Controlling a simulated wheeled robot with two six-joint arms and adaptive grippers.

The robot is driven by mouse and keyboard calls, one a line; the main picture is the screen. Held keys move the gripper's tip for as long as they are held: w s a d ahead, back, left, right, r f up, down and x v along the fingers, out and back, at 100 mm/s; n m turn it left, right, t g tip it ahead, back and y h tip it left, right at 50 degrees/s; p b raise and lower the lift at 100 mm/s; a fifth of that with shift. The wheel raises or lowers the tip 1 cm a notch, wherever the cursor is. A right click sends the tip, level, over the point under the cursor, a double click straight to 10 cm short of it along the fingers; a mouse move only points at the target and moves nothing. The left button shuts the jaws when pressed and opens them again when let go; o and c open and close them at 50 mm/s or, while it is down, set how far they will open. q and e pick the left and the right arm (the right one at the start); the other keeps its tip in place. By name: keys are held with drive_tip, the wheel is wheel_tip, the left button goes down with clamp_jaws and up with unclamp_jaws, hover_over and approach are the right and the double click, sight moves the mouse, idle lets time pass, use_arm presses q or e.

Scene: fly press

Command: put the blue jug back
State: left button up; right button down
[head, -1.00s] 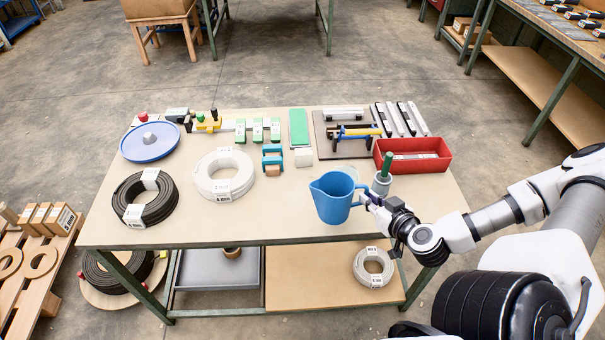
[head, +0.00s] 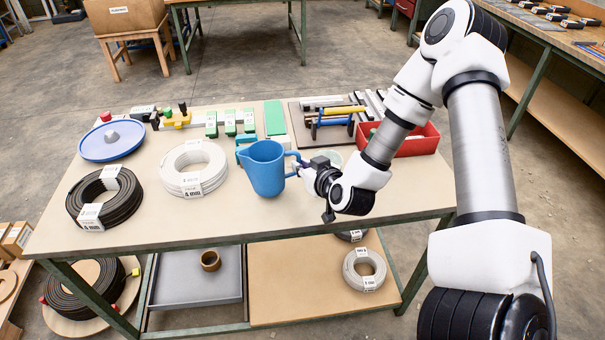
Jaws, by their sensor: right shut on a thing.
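The blue jug (head: 266,170) is upright over the middle of the workbench, its handle toward the right. My right gripper (head: 298,166) is shut on the jug's handle, reaching in from the right. I cannot tell whether the jug's base touches the bench top or is a little above it. A pale greenish round patch (head: 331,157) shows on the bench just behind my right gripper, partly hidden by it. My left gripper is not in view.
A white cable coil (head: 194,152) lies left of the jug, with a black coil (head: 85,203) farther left. A blue disc (head: 100,147) is at the back left. A red bin (head: 417,146), partly behind my arm, stands right. The bench front (head: 225,222) is clear.

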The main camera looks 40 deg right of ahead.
drive_tip(key=shift+f, duration=0.85)
drive_tip(key=shift+d+f, duration=0.1)
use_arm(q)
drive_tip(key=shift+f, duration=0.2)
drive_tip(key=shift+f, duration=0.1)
use_arm(e)
drive_tip(key=shift+f, duration=0.1)
drive_tip(key=c, duration=1.2)
unclamp_jaws()
